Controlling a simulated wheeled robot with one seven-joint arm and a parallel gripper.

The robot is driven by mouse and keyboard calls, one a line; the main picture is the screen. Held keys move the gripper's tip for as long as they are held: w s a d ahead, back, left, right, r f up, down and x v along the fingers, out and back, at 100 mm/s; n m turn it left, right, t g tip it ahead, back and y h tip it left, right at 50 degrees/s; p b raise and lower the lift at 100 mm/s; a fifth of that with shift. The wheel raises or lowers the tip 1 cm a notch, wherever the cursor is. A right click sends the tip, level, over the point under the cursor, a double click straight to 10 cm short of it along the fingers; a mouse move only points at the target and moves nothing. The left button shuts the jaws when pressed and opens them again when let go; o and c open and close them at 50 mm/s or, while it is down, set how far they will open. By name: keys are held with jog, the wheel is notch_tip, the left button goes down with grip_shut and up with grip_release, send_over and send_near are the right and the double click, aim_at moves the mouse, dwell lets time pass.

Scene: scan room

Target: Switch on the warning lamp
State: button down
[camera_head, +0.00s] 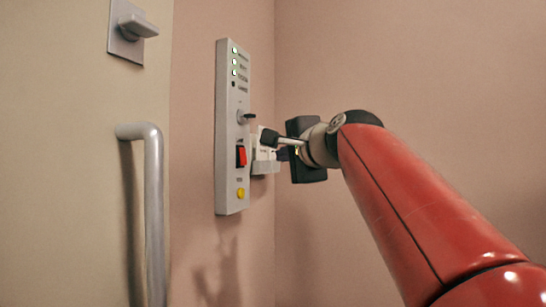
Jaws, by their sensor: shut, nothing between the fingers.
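A tall grey control panel (230,130) is fixed upright on the wall. A red rocker switch (241,156) sits in its lower half, with a yellow button (241,193) below it. A key-like dark knob (244,116) sticks out above the red switch. Small indicator lights (235,61) line the top; several are lit pale and the lowest is dark. My gripper (269,137) is shut and empty, its tip just right of the panel, between the heights of knob and red switch. I cannot tell whether it touches anything. The panel's labels are too small to read.
Left is a pale door with a long grey handle (154,210) and a latch (133,28). The wall on the upper right is bare.

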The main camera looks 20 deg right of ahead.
jog(key=p, duration=0.2)
send_near(246, 163)
jog(key=w+d, duration=0.2)
jog(key=w, duration=0.2)
jog(key=shift+w+a+f, duration=0.15)
jog(key=shift+w+a, duration=0.85)
jog(key=shift+a, duration=0.3)
jog(key=shift+w+a, duration=0.1)
jog(key=shift+a+f, duration=0.1)
